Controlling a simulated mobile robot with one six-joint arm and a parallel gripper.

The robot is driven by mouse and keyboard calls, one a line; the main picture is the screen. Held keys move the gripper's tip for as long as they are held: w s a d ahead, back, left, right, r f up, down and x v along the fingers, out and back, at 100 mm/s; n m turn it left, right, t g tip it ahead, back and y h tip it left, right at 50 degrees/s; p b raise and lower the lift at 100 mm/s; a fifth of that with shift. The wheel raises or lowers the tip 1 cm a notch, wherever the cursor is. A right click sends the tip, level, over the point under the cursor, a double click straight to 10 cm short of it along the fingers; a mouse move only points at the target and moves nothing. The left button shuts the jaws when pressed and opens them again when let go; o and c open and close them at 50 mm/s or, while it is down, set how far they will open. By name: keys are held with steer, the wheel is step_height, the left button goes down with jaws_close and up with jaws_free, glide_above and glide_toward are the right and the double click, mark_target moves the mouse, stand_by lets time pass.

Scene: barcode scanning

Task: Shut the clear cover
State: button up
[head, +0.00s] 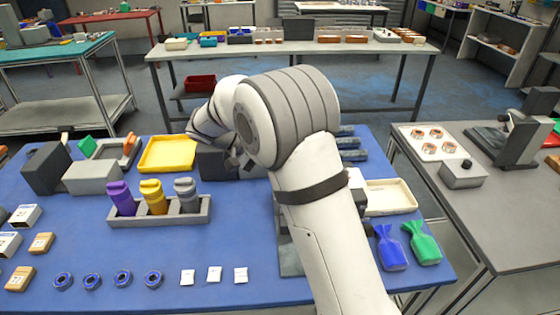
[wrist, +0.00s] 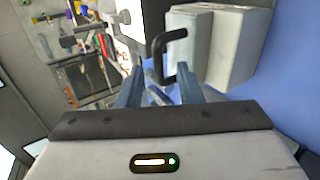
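My gripper (wrist: 160,85) is open, with its two blue-grey fingers apart in the wrist view. A black bracket-shaped handle (wrist: 184,70) stands just beyond the fingertips, close to the gap between them. I cannot tell whether the fingers touch it. It sits by a white box-like body (wrist: 225,45). I cannot make out a clear cover with certainty in either view, or how far open one is. In the head view my arm bends over the table and hides the gripper and most of what is around it.
On the blue table (head: 100,240) stand a yellow tray (head: 168,153), a grey rack (head: 160,212) with purple, yellow and grey items, and a cream tray (head: 392,197). Blue and green bags (head: 422,243) lie at the right. Blue rings and white cards lie along the front.

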steer(key=v, duration=0.7)
steer(key=shift+a+b, duration=0.2)
steer(key=shift+b, duration=0.15)
steer(key=s+d+r+y, duration=0.2)
steer(key=s+d+y, duration=0.4)
steer(key=s+d, duration=0.55)
steer(key=s+d+f+t+y, duration=0.1)
steer(key=s+d+f+y, duration=0.1)
steer(key=s, duration=0.5)
steer(key=s+d+f+t+y, duration=0.2)
steer(key=s+y, duration=0.1)
steer(key=s, duration=0.4)
steer(key=shift+d+f, duration=0.15)
steer(key=shift+d, duration=0.05)
steer(key=shift+s, duration=0.1)
